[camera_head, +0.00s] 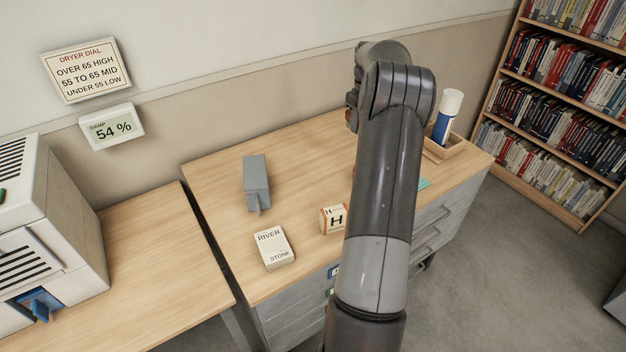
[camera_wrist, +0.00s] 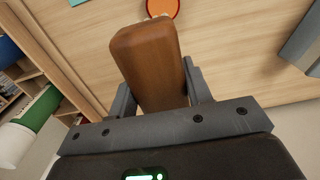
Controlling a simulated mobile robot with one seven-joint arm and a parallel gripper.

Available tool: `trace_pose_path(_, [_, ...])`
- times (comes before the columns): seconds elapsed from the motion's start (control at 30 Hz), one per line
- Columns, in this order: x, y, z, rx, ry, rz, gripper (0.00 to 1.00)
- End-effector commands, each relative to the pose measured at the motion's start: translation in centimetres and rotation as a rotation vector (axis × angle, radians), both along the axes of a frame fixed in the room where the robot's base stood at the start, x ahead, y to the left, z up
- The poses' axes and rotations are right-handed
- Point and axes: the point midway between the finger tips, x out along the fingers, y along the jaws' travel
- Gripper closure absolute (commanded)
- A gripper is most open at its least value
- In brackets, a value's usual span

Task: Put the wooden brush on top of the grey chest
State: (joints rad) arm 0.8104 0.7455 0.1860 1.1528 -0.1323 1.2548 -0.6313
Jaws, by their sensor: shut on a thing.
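The wooden brush (camera_wrist: 150,62) is a brown block with rounded edges in the wrist view. My gripper (camera_wrist: 162,92) is shut on it, with a grey finger on either side. The brush is over a wooden top; I cannot tell how high. The grey chest (camera_head: 287,325) has grey drawers and a light wooden top, and stands against the wall in the head view. In that view my arm hides most of the gripper and the brush.
On the chest top are a grey block-like object (camera_head: 256,178), a RIVER STONE box (camera_head: 273,248), an H block (camera_head: 333,219) and a wooden tray (camera_head: 449,150) with a white-and-blue cylinder (camera_head: 446,118). An orange disc (camera_wrist: 163,8) shows beyond the brush. The top's left part has free room.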

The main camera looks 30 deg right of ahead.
Motion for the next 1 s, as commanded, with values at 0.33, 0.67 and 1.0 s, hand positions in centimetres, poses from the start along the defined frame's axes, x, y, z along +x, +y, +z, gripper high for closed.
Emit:
trace_pose_path(0.33, [1.0,0.7,-4.2,0.001,0.000,0.004,0.81])
trace_pose_path(0.67, [7.3,4.2,-8.5,0.001,0.000,0.004,0.81])
trace_pose_path(1.0, [10.4,5.8,-10.7,0.000,0.000,0.001,0.81])
